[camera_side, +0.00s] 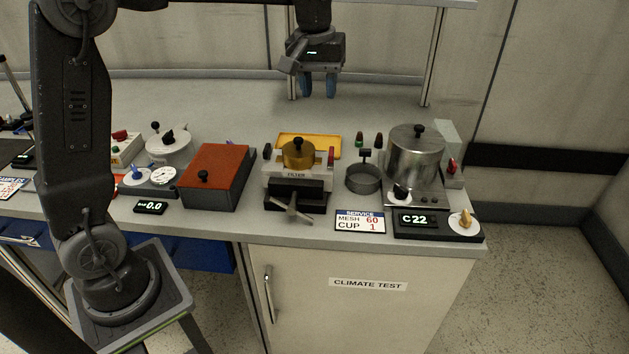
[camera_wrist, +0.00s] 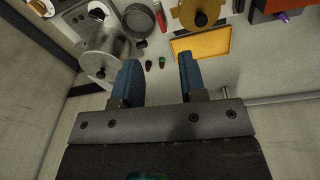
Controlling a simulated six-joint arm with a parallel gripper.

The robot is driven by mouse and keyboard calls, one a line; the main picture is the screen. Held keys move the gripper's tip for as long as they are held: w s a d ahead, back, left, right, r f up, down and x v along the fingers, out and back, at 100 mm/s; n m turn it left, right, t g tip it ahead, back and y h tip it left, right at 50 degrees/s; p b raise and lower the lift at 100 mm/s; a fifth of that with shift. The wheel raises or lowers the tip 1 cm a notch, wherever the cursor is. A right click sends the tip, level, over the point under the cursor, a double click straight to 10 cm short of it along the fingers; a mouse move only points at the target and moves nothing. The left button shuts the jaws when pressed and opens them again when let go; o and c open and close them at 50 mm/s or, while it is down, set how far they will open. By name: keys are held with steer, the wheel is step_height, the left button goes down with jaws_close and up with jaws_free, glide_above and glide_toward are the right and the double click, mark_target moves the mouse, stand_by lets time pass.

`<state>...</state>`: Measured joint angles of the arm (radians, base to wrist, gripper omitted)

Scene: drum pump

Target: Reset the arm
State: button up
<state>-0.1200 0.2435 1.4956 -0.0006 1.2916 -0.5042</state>
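My gripper (camera_side: 319,86) hangs above the back of the bench, with its two blue fingers pointing down. In the wrist view my gripper (camera_wrist: 160,80) shows its blue fingers well apart with nothing between them. It is open and empty, clear of the objects on the bench. Behind and below it in the side view lies bare grey bench top (camera_side: 240,110).
Below are a metal pot (camera_side: 416,155), a brass-topped device (camera_side: 298,155), a yellow tray (camera_side: 325,141), a ring sieve (camera_side: 363,179) and a red-lidded box (camera_side: 216,173). A shelf post (camera_side: 433,70) stands right of my gripper. A service card (camera_side: 360,222) lies at the front edge.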

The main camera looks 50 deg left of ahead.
steer(key=s+d+f+m+t, duration=0.1)
steer(key=s+d+m+t, duration=0.1)
steer(key=s, duration=1)
steer(key=s+d+f+m+t, duration=0.2)
steer(key=s+m, duration=0.3)
steer(key=s, duration=0.7)
steer(key=shift+s+d+f, duration=0.15)
steer(key=shift+d+f, duration=0.1)
steer(key=shift+d, duration=0.45)
